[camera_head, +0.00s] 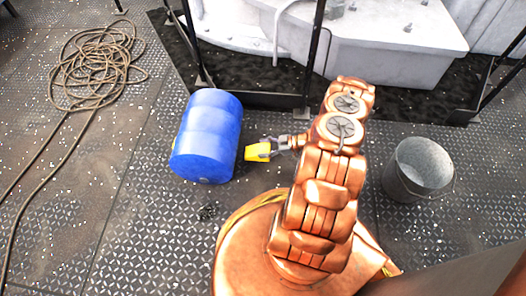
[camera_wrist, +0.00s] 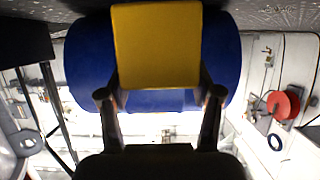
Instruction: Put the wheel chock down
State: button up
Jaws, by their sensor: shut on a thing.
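The wheel chock is a small yellow block (camera_head: 257,152) in the head view, just right of the blue barrel. It also fills the upper middle of the wrist view (camera_wrist: 156,46), between the two fingers. My gripper (camera_head: 272,148) is shut on the chock. In the wrist view my gripper's fingers (camera_wrist: 160,97) reach along both sides of it. I cannot tell whether the chock touches the deck.
A blue barrel (camera_head: 207,136) lies close left of the chock. A grey bucket (camera_head: 418,170) stands at the right. A coiled rope (camera_head: 95,65) lies at the upper left. A dark frame with posts (camera_head: 318,45) stands behind. Deck at lower left is mostly clear.

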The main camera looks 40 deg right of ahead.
jog(key=shift+w+d+f, duration=0.1)
jog(key=shift+w+d, duration=0.25)
jog(key=shift+w, duration=0.45)
notch_tip(320, 180, down, 4)
jog(key=b, duration=0.2)
jog(key=shift+w+r+b, duration=0.15)
jog(key=shift+r+b, duration=0.05)
jog(key=shift+b, duration=0.2)
jog(key=shift+r, duration=0.1)
jog(key=o, duration=1.3)
